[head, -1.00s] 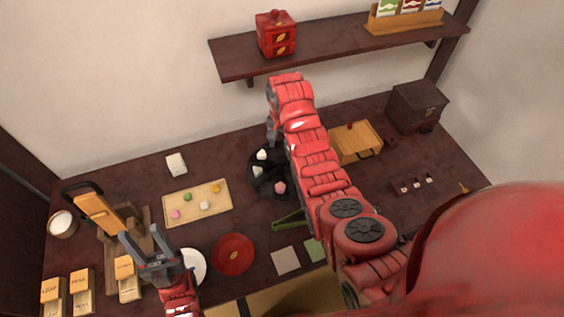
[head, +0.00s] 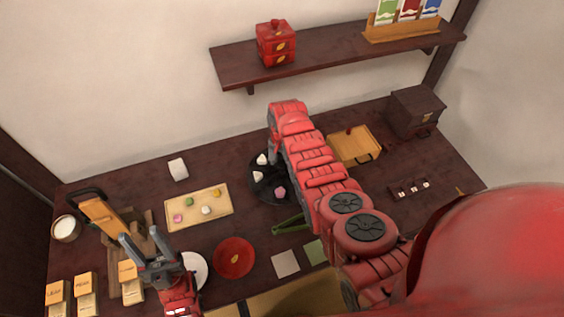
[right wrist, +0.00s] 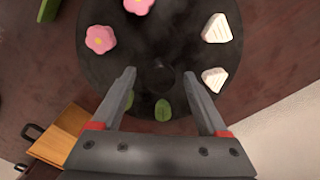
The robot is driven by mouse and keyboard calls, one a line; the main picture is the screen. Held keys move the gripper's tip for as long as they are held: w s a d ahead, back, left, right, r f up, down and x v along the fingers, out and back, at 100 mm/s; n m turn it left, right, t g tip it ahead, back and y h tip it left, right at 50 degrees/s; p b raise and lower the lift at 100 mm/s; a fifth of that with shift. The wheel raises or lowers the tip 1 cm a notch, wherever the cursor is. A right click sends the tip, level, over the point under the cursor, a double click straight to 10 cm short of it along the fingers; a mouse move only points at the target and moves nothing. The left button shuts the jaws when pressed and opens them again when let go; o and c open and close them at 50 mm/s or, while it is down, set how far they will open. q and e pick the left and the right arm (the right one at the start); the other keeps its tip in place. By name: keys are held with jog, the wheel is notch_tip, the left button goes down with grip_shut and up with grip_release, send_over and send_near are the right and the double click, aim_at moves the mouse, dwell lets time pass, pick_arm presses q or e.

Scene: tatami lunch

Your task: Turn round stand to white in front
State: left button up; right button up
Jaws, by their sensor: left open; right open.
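The round stand (head: 259,196) is a dark disc on the table, partly hidden by my right arm in the head view. Two white triangular pieces (head: 262,159) sit on its left and far side; a pink flower piece (head: 280,192) sits on its near side. The right wrist view shows two pink flowers (right wrist: 101,39), two white triangles (right wrist: 216,28) and green leaf pieces (right wrist: 163,110) around a dark central knob (right wrist: 159,75). My right gripper (right wrist: 160,78) is open over the stand, one finger on each side of the knob; contact is unclear. My left gripper (head: 145,237) is open and empty.
A board with small sweets (head: 198,207) lies left of the stand. A red plate (head: 234,257) and a green item (head: 288,226) are nearer. A wooden box (head: 353,146) stands right of the stand.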

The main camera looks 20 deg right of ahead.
grip_shut()
dwell(1.3)
